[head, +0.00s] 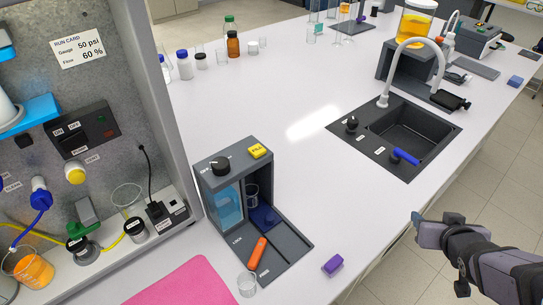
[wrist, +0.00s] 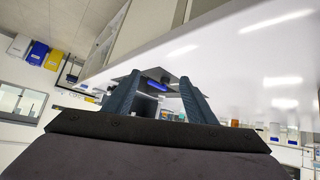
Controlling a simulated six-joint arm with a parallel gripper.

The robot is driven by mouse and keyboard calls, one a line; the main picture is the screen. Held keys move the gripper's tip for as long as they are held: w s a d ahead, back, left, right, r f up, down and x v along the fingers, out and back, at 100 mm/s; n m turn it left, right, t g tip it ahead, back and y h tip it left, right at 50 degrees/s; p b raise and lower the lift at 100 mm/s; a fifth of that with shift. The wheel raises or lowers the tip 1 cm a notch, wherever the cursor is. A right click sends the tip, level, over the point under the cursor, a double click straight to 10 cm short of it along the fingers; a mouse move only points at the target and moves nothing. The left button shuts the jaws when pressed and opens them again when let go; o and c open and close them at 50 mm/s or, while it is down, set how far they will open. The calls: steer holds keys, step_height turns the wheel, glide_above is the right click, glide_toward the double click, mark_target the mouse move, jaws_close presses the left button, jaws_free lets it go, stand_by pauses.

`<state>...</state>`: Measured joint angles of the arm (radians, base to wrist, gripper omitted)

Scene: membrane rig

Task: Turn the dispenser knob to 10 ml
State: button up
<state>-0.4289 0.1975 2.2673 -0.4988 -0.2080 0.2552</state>
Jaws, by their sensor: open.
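The dispenser (head: 285,260) is a dark grey unit on the white bench in the head view, with a clear front window showing blue liquid. Its black knob (head: 220,163) sits on the top face, left of a yellow button (head: 260,151). The marks around the knob are too small to read, so its setting cannot be told. My gripper (head: 417,228) is at the right, off the bench's front edge and well apart from the dispenser. In the wrist view my gripper (wrist: 158,95) has its two fingers spread with nothing between them. The knob is not visible in the wrist view.
An orange lever (head: 257,251) and a clear beaker (head: 247,284) are at the dispenser's front. A purple block (head: 333,265) lies to its right. A sink (head: 405,135) with a blue handle is behind. A grey panel (head: 110,40) stands at left. The bench between dispenser and sink is clear.

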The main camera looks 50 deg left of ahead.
mark_target(228, 167)
steer(key=s+a+r+n+g+y, duration=0.1)
steer(key=s+a+r+n+y, duration=0.15)
steer(key=a, duration=0.45)
steer(key=s+a+r+n+g+y, duration=0.1)
steer(key=s+a+r+n+y, duration=0.15)
steer(key=a, duration=0.55)
steer(key=s+a+r+n+g+y, duration=0.1)
steer(key=s+a+r+y, duration=0.2)
steer(key=a, duration=0.4)
steer(key=s+a+n+g+y, duration=0.1)
steer(key=s+a+n+g, duration=0.1)
steer(key=s, duration=0.5)
steer(key=s+a+r+n+g+y, duration=0.1)
steer(key=s+a+n+g, duration=0.2)
steer(key=s+g, duration=0.3)
steer(key=s+a+r+n+g+y+p, duration=0.1)
steer(key=s+a+n+g, duration=0.2)
steer(key=s, duration=0.6)
steer(key=shift+s+a+r+g, duration=0.15)
steer(key=shift+a+r+g, duration=0.1)
steer(key=shift+a+g, duration=0.5)
steer(key=shift+r+p+x, duration=0.1)
steer(key=shift+p+x, duration=0.6)
steer(key=shift+x, duration=0.7)
steer(key=shift+r+p+x, duration=0.15)
steer(key=shift+p+x, duration=0.55)
steer(key=shift+x, duration=1.55)
steer(key=shift+f, duration=0.15)
